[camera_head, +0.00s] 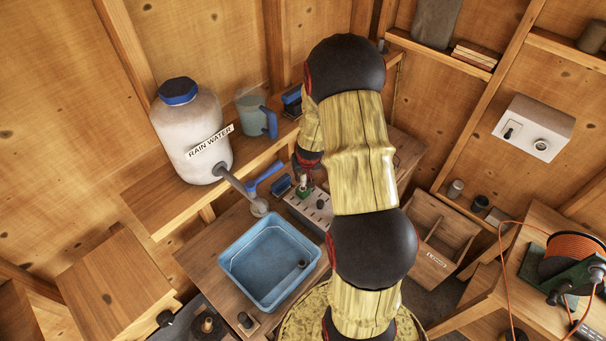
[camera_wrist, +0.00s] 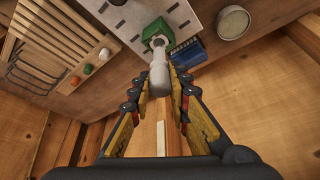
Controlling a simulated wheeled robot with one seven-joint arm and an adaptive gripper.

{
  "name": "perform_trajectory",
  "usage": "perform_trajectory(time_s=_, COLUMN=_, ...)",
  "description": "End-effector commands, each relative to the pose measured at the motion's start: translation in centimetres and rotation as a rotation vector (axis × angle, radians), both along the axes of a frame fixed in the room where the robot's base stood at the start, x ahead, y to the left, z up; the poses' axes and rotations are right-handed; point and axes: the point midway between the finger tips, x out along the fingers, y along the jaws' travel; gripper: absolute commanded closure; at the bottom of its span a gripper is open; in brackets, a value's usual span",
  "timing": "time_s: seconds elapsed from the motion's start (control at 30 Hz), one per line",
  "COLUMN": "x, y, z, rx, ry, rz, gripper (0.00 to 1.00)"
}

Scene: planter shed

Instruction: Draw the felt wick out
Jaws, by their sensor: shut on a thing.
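My gripper (camera_wrist: 160,82) is shut on a short pale grey-white piece, seemingly the felt wick (camera_wrist: 158,70), in the wrist view. The piece stands between the fingertips and runs up to a green block (camera_wrist: 157,33). The green block sits at the edge of a white panel with holes (camera_wrist: 125,14). I cannot tell how far the pale piece reaches into the green block. In the head view my gripper (camera_head: 305,168) is small and partly hidden by my arm, just above the green block (camera_head: 303,190) on the white panel (camera_head: 317,208).
A blue basin (camera_head: 270,262) stands left of the panel, below the spout of a white rain water tank (camera_head: 190,130). A jug (camera_head: 252,112) is on the shelf. The wrist view shows a slatted wooden rack (camera_wrist: 58,38), a blue item (camera_wrist: 190,52) and a round tin (camera_wrist: 233,22).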

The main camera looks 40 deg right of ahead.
Motion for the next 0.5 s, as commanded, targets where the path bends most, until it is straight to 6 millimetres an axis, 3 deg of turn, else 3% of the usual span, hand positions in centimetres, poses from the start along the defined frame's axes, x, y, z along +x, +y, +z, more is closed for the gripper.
perform_trajectory(time_s=0.5, x=0.0, y=0.0, z=2.5, rx=-0.001, ry=0.0, rz=0.002, gripper=1.0)
